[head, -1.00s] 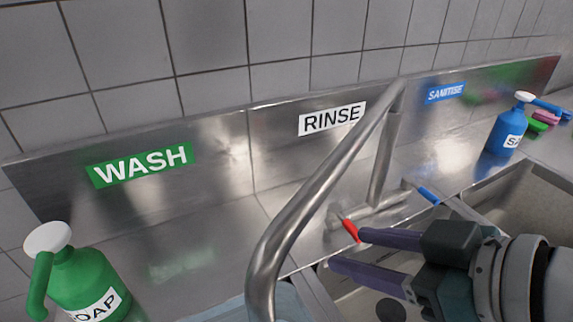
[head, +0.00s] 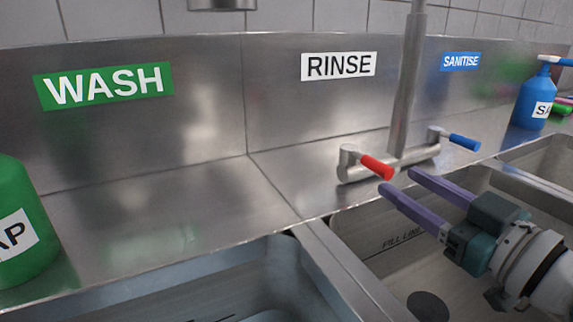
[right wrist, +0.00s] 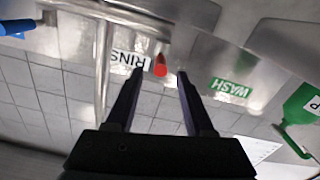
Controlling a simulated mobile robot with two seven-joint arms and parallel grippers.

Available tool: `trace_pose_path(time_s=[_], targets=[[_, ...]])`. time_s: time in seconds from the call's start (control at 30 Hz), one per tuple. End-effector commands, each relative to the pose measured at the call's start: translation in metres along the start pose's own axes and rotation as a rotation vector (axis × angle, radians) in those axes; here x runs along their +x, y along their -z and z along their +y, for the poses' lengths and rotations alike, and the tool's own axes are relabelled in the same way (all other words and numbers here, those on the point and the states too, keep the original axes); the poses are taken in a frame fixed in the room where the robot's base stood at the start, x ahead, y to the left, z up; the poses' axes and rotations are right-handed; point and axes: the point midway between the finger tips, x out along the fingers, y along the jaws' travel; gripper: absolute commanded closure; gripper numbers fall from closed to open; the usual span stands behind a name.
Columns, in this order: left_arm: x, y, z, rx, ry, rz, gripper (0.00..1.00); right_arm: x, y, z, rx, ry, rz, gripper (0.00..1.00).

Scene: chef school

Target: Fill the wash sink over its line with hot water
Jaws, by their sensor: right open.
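The wash sink (head: 170,296) is at the lower left of the head view, below the green WASH label (head: 104,86). Only its back part shows; pale blue shows low inside it, and I cannot tell the water level. The tap's spout end (head: 222,4) hangs at the top edge, with no stream visible below it. The red lever (head: 377,167) and the blue lever (head: 464,142) are on the tap base. My right gripper (head: 398,180) is open, its fingertips close by the red lever. In the right wrist view the red lever (right wrist: 160,66) appears between the fingertips. My left gripper is not in view.
The rinse sink (head: 357,262), with a FILL LINE mark, lies under my right gripper. A green soap bottle (head: 14,205) stands at the left edge. A blue bottle (head: 532,98) stands at the back right.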

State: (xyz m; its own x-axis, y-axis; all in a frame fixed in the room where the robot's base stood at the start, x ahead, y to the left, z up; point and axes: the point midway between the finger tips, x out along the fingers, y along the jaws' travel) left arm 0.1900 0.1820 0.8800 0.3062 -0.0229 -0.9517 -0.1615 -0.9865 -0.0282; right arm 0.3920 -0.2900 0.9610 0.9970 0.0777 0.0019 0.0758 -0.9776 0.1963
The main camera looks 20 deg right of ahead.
Motion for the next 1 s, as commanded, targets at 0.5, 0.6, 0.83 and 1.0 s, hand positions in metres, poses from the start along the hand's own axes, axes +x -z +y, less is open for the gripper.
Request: trace_pose_path(time_s=[0.5,0.6,0.83,1.0], targets=[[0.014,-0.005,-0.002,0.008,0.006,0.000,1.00,0.070,-0.001,-0.001,0.001,0.001,0.000,0.47],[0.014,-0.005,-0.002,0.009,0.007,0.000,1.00,0.072,-0.001,-0.001,0.001,0.001,-0.002,0.47],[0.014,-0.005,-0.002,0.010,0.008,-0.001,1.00,0.071,-0.001,-0.001,0.001,0.002,-0.002,0.50],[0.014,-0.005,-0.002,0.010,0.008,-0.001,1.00,0.071,-0.001,-0.001,0.001,0.002,-0.002,0.69]])
